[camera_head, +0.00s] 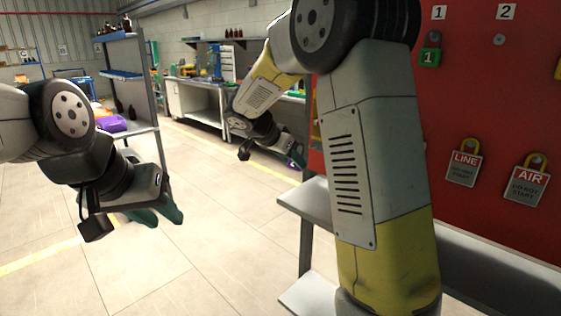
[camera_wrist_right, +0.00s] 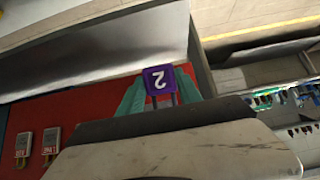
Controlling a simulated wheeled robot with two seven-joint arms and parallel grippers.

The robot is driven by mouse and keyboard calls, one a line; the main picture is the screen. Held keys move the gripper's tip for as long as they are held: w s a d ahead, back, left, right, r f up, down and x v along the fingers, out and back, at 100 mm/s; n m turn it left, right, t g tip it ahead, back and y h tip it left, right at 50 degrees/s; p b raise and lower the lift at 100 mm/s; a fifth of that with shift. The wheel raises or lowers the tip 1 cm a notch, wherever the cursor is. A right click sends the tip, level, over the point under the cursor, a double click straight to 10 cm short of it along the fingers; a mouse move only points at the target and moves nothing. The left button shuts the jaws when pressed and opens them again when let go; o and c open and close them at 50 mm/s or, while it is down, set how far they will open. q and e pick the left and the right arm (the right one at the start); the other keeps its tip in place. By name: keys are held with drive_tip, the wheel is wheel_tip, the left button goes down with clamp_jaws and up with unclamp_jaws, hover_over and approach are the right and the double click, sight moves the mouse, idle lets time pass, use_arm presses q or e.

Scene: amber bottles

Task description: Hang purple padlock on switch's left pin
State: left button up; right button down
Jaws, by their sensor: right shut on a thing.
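The purple padlock (camera_wrist_right: 158,78), marked with a white 2 that appears upside down, is between the green fingertips of my right gripper (camera_wrist_right: 160,92) in the right wrist view. My right gripper (camera_head: 294,152) is shut on it. In the head view only a small purple patch of the padlock (camera_head: 292,163) shows at the fingertips, low beside the red board's left edge. I cannot make out the switch or its left pin in either view. My left gripper (camera_head: 165,213) is empty over the floor at the left, its two green fingers apart.
The red board (camera_head: 400,130) carries a green padlock (camera_head: 429,55) under label 1, a bare peg (camera_head: 499,40) under label 2, and LINE (camera_head: 463,168) and AIR (camera_head: 526,187) tags. A grey shelf (camera_head: 310,190) stands below. My right arm hides part of the board. Floor is clear at left.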

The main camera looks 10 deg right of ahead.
drive_tip(key=w+d+f, duration=0.1)
drive_tip(key=w+d, duration=0.2)
drive_tip(key=d, duration=0.2)
drive_tip(key=shift+w+f, duration=0.15)
drive_tip(key=shift+w, duration=0.25)
idle(0.3)
idle(0.5)
drive_tip(key=c, duration=0.7)
unclamp_jaws()
